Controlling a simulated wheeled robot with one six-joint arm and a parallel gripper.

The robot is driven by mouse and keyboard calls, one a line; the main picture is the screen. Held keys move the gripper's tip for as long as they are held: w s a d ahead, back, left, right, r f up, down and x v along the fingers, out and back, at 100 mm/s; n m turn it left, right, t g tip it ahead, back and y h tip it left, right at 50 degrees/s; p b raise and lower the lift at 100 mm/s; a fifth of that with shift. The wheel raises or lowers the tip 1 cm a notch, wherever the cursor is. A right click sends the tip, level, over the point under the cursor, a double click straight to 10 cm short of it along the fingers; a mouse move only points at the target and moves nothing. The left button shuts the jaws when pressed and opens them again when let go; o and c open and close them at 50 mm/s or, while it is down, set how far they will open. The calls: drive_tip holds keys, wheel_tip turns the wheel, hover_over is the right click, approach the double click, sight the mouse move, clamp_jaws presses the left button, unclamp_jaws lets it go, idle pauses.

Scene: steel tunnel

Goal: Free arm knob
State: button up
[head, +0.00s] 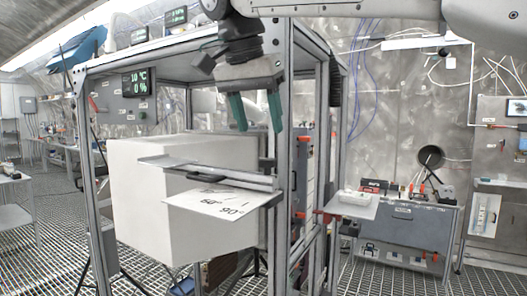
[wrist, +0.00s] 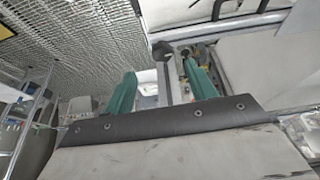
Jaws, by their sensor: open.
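My gripper (head: 258,130) hangs with its two green fingers pointing down, apart and with nothing between them. It is above a silver bar arm (head: 215,172) that lies across the front of a large white block (head: 130,190). A white plate (head: 222,204) marked 60° and 90° sits under the bar. A small black part (head: 267,166) at the bar's right end, below the fingers, may be the knob; I cannot tell for sure. In the wrist view, a dark knob-like end (wrist: 162,49) shows beyond and between the fingers, apart from them.
An aluminium frame post (head: 283,150) stands close beside my gripper on the right. A display (head: 134,83) hangs at the upper left. A grey bench (head: 408,228) with tools and a white tray (head: 357,197) stand further right. Grated floor lies open between.

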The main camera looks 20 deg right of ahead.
sight(266, 159)
drive_tip(key=shift+w+x, duration=0.2)
drive_tip(key=shift+x, duration=3.35)
drive_tip(key=c, duration=1)
